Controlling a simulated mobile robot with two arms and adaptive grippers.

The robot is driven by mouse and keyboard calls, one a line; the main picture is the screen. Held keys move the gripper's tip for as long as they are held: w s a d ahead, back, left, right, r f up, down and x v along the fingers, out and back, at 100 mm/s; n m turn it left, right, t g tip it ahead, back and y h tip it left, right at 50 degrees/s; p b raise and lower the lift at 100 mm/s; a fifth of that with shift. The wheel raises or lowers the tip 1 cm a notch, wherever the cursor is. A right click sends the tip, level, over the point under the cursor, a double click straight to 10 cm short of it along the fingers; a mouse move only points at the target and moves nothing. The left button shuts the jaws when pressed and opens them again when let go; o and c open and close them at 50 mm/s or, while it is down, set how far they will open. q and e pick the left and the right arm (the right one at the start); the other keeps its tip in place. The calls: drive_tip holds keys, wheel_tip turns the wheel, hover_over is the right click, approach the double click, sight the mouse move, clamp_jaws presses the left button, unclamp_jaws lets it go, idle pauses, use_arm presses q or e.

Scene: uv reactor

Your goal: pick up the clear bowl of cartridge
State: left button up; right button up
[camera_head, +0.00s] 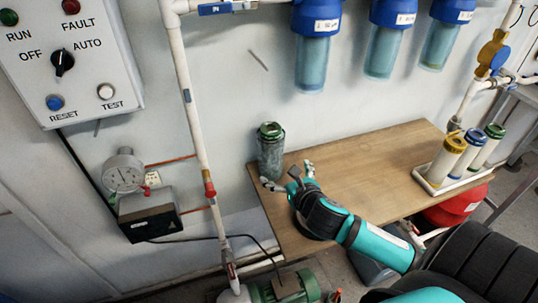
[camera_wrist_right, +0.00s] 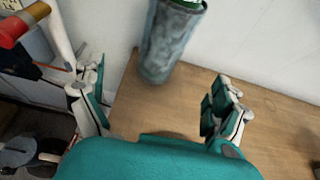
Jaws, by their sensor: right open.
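A grey-green, cloudy cylindrical bowl with a green top (camera_head: 270,152) stands upright at the table's left end, near the wall. It seems to be the cartridge bowl, though its side looks dull rather than clear. My right gripper (camera_head: 287,177) is open and empty just in front of it, with one finger to each side of its lower part. In the right wrist view the bowl (camera_wrist_right: 168,42) stands beyond the spread fingers, between them, its top cut off by the frame edge. I cannot tell whether any finger touches it. My left gripper is not in view.
The wooden table (camera_head: 370,165) is mostly clear. A white rack (camera_head: 433,188) with several capped cartridges stands at its right end. Blue-headed filter housings (camera_head: 383,50) hang on the wall above. A white vertical pipe (camera_head: 190,110) runs left of the bowl.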

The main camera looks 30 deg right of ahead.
sight(275, 162)
drive_tip(key=x, duration=0.8)
drive_tip(key=shift+w+f, duration=0.2)
drive_tip(key=shift+w, duration=0.05)
drive_tip(key=shift+w+d+f, duration=0.1)
drive_tip(key=shift+w+d, duration=0.05)
drive_tip(key=shift+w, duration=0.2)
drive_tip(key=shift+w+d+p, duration=0.15)
drive_tip(key=shift+w+p, duration=0.15)
drive_tip(key=x, duration=0.3)
drive_tip(key=shift+w+d+f, duration=0.15)
drive_tip(key=shift+w+f, duration=0.1)
drive_tip(key=shift+w+d+f, duration=0.1)
drive_tip(key=shift+w+f, duration=0.05)
drive_tip(key=shift+w, duration=0.2)
drive_tip(key=c, duration=1.3)
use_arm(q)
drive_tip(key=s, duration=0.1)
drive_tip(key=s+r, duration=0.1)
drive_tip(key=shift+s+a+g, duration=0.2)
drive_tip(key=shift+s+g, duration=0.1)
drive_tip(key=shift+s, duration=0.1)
